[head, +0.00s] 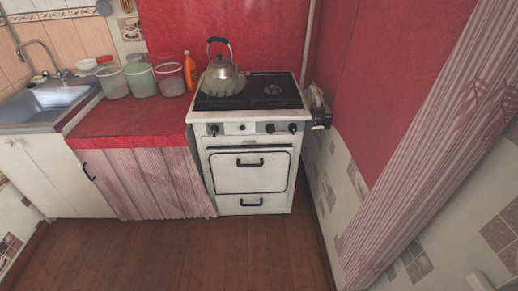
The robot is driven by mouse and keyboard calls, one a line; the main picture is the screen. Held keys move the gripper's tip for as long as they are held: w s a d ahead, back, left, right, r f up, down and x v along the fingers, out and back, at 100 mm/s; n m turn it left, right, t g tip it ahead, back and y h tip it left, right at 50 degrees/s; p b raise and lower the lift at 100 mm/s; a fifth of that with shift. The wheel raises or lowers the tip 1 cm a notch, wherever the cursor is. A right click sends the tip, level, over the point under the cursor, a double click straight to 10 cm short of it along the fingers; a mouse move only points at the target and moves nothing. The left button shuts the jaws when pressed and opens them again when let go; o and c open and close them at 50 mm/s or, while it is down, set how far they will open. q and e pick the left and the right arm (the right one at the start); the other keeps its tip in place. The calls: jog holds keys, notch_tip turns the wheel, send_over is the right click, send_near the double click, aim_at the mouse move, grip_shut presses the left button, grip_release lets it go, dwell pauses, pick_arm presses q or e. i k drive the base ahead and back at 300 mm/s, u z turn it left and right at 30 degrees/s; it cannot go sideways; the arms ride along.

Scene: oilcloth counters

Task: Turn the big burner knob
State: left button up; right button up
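A white stove (249,190) stands against the back wall with a dark cooktop (248,103). Its front panel carries several dark knobs: one at the left (214,129), one right of centre (270,128) and one at the far right (293,128). A metal kettle (222,80) with a dark handle stands on the left part of the cooktop. Neither of my grippers is in view.
A red counter (130,122) with several containers and an orange bottle (189,71) adjoins the stove's left side. A sink (45,103) is farther left. A wall and striped curtain (430,130) bound the right. The wooden floor (190,255) before the stove is clear.

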aim_at(270, 128)
jog(key=u, duration=1.55)
jog(key=i, duration=0.8)
jog(key=z, duration=3.4)
